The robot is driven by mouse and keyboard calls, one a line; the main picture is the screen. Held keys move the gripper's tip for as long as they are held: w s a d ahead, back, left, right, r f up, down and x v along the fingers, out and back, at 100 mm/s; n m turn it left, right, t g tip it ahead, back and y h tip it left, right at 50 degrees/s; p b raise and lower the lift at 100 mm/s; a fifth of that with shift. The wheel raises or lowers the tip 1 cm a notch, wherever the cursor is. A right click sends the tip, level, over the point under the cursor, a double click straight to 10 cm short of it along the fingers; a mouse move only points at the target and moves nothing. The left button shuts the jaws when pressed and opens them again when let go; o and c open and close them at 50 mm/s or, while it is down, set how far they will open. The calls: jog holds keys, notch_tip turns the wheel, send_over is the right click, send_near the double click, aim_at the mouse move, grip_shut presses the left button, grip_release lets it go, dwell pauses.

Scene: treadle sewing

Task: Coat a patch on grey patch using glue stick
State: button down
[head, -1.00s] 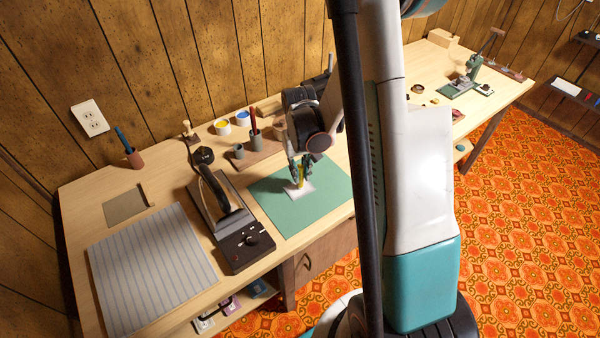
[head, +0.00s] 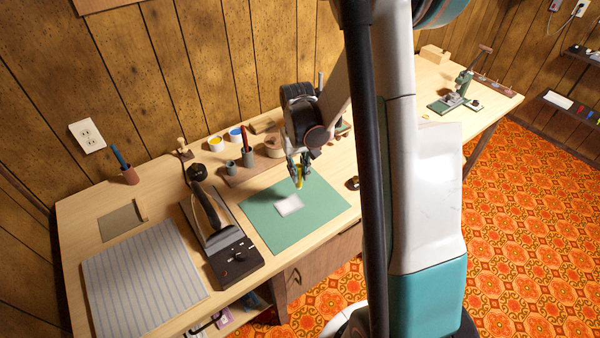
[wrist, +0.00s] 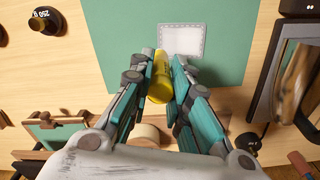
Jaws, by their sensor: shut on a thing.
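My gripper (head: 299,170) is shut on a yellow glue stick (wrist: 160,77); in the head view the glue stick (head: 299,182) points down from between the fingers. The pale grey patch (head: 289,205) lies flat on the green mat (head: 316,222). In the head view the glue stick is above the mat, up and to the right of the patch, apart from it. In the wrist view the patch (wrist: 182,41) lies just beyond the fingertips. Whether any glue is on the patch cannot be told.
A black-and-grey press (head: 232,258) stands left of the mat, with a striped cloth (head: 140,280) beyond it. Pots and a wooden rack (head: 252,170) stand behind the mat. A black 250 g weight (wrist: 44,20) shows in the wrist view.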

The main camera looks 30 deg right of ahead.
jog(key=shift+r+p, duration=0.4)
jog(key=shift+r, duration=0.55)
